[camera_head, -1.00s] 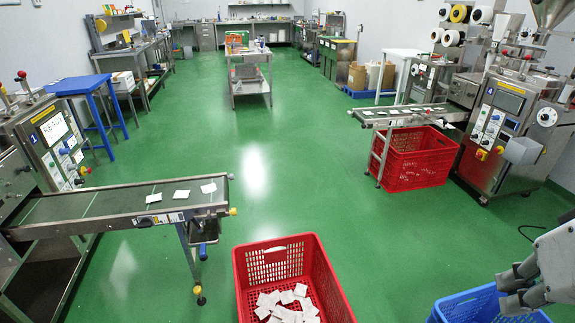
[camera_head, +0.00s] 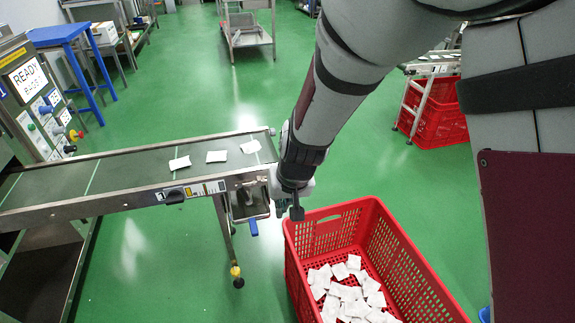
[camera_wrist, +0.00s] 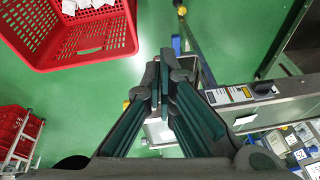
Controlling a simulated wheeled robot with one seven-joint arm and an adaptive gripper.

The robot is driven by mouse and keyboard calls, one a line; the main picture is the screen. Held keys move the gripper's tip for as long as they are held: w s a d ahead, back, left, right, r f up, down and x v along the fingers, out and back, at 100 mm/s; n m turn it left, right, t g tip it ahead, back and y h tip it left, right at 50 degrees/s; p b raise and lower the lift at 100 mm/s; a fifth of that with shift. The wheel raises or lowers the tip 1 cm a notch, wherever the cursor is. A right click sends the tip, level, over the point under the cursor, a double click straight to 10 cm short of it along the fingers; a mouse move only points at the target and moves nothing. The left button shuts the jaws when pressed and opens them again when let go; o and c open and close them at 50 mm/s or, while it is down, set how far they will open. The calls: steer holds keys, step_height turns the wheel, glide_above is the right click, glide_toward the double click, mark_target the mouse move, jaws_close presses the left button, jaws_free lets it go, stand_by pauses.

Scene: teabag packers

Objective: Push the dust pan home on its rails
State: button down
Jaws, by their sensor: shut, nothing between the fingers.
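The dust pan (camera_head: 248,205) is a small steel tray hanging under the discharge end of the left conveyor (camera_head: 130,165). A blue handle (camera_head: 253,229) hangs at its lower front. How far it sits along its rails I cannot tell. My gripper (camera_head: 296,212) is just right of the pan and the conveyor end, near the red crate's corner. In the wrist view my gripper (camera_wrist: 158,85) has its fingers together and empty. There the blue handle (camera_wrist: 177,46) shows beyond the fingertips, and the fingers partly hide the pan. I see no clear contact.
A red crate (camera_head: 325,232) with several white teabags stands on the floor below my arm. A few teabags (camera_head: 216,156) lie on the belt. A conveyor leg (camera_head: 225,235) stands below the pan. A second red crate (camera_head: 440,115) is at the right. Green floor is open behind.

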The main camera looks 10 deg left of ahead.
steer(key=w+a+f+b, duration=0.2)
steer(key=f, duration=0.6)
steer(key=w+a+f+b, duration=0.2)
steer(key=a+f+b, duration=0.1)
steer(key=f, duration=0.6)
steer(key=w+a+f+n+h+b, duration=0.1)
steer(key=a+f+b, duration=0.2)
steer(key=f, duration=0.6)
steer(key=shift+w+a, duration=0.2)
steer(key=shift+w, duration=0.2)
steer(key=shift+r, duration=0.1)
steer(key=w+a, duration=0.3)
steer(key=w, duration=0.3)
steer(key=shift+w, duration=0.35)
steer(key=shift+a, duration=0.1)
